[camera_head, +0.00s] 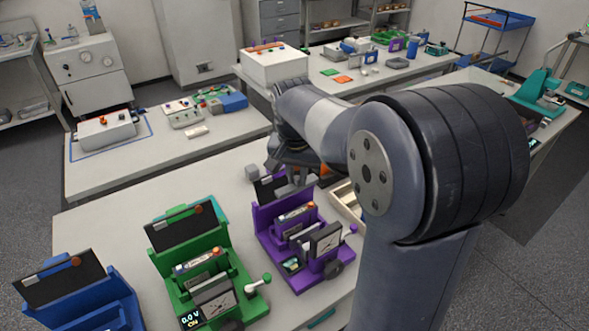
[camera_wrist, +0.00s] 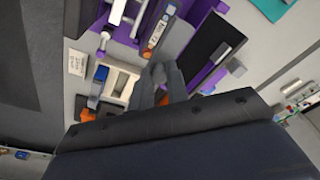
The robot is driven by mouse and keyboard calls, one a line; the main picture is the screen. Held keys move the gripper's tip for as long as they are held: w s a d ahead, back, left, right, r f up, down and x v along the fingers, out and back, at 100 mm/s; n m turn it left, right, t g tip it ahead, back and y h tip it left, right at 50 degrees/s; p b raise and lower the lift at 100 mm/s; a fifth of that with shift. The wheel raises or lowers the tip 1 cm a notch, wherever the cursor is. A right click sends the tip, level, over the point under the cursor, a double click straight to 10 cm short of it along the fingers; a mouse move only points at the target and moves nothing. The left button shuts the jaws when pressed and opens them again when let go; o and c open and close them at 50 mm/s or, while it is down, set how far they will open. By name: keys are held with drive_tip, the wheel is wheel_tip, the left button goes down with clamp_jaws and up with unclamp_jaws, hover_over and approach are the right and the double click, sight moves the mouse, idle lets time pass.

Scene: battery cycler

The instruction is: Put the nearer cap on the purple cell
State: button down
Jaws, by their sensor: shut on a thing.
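The purple cell (camera_head: 300,232) stands on the near bench, at the right of a row of coloured stations. It also shows in the wrist view (camera_wrist: 203,20), with a striped cylinder (camera_wrist: 157,33) lying in it. My gripper (camera_wrist: 160,73) is beside it, near a light tray (camera_wrist: 112,82). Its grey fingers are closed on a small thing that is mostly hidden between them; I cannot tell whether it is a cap. A bit of orange (camera_wrist: 165,100) shows between the fingers.
A green station (camera_head: 205,265) and a blue station (camera_head: 80,295) stand to the left. The tray (camera_head: 345,198) lies right of the purple station, partly hidden by my arm. An orange piece (camera_wrist: 88,114) is by the tray. Bare bench (camera_head: 130,205) lies behind the stations.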

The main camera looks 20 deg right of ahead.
sight(296, 186)
drive_tip(key=shift+f+b, duration=2.25)
drive_tip(key=shift+f, duration=0.5)
drive_tip(key=shift+f+b, duration=0.45)
drive_tip(key=shift+f, duration=0.35)
drive_tip(key=shift+f, duration=0.6)
drive_tip(key=c, duration=1.3)
unclamp_jaws()
drive_tip(key=shift+o, duration=0.5)
drive_tip(key=o, duration=0.4)
